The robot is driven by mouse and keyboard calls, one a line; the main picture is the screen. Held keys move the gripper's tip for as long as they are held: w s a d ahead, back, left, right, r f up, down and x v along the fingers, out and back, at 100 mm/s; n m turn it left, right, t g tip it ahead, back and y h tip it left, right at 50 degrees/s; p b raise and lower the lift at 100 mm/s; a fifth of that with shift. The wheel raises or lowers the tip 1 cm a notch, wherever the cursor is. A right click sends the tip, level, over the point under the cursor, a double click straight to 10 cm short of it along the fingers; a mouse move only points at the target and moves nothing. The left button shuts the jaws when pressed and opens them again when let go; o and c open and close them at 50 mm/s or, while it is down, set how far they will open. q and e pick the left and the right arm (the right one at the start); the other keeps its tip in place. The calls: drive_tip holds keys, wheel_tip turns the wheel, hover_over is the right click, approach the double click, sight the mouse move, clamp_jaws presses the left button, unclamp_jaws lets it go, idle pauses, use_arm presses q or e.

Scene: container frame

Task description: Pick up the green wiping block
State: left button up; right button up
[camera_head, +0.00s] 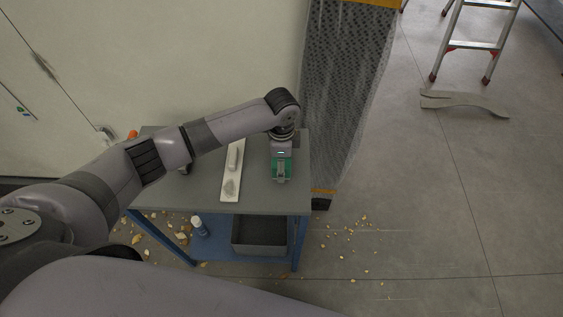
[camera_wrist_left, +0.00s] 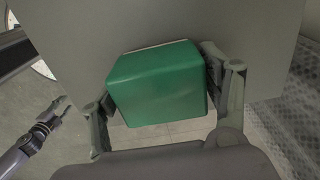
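The green wiping block (camera_head: 281,168) is at the right side of the grey table top (camera_head: 205,195), under my left gripper (camera_head: 282,172). In the left wrist view the block (camera_wrist_left: 158,85) fills the space between the two fingers of my left gripper (camera_wrist_left: 165,98). A finger pad lies against each side of it, and the gripper looks shut on it. A thin pale edge shows along the block's far side. I cannot tell whether the block rests on the table or is slightly raised.
A white board (camera_head: 232,178) with a pale tool on it lies left of the block. A grey bin (camera_head: 258,236) and a white bottle (camera_head: 199,226) stand on the lower shelf. A mesh panel (camera_head: 345,80) rises close behind the table at the right.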

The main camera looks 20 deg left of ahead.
use_arm(q)
drive_tip(key=c, duration=0.8)
wheel_tip(320, 180, up, 20)
drive_tip(key=shift+r+b, duration=0.1)
drive_tip(key=shift+b, duration=0.85)
